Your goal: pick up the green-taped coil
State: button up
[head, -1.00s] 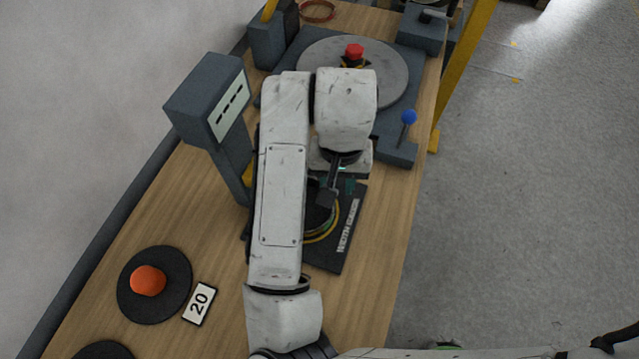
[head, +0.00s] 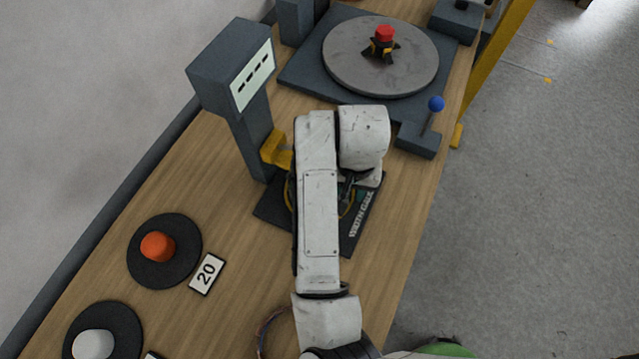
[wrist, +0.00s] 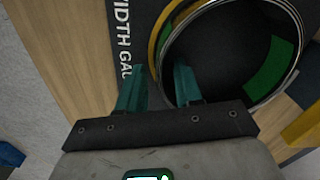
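The green-taped coil lies on the black width-gauge plate. In the wrist view it is a large ring of thin wire, yellowish on its left side, with a green tape patch (wrist: 269,68) at its right. In the head view only yellow arcs of the coil (head: 349,204) show beside my arm, which hides the rest. My gripper (wrist: 158,84) has teal fingers spread apart. The left finger is outside the ring and the right finger appears inside it, with the left rim between them. I see no contact. In the head view the gripper is mostly hidden under my arm.
A grey gauge post (head: 235,75) with a yellow jaw (head: 277,150) stands left of the plate. A turntable (head: 350,65) with a red knob and a blue-knobbed lever (head: 436,104) are behind. Black discs (head: 140,262) and another coil (head: 263,335) lie nearer. The table edge is right.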

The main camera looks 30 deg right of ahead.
grip_shut()
dwell(1.4)
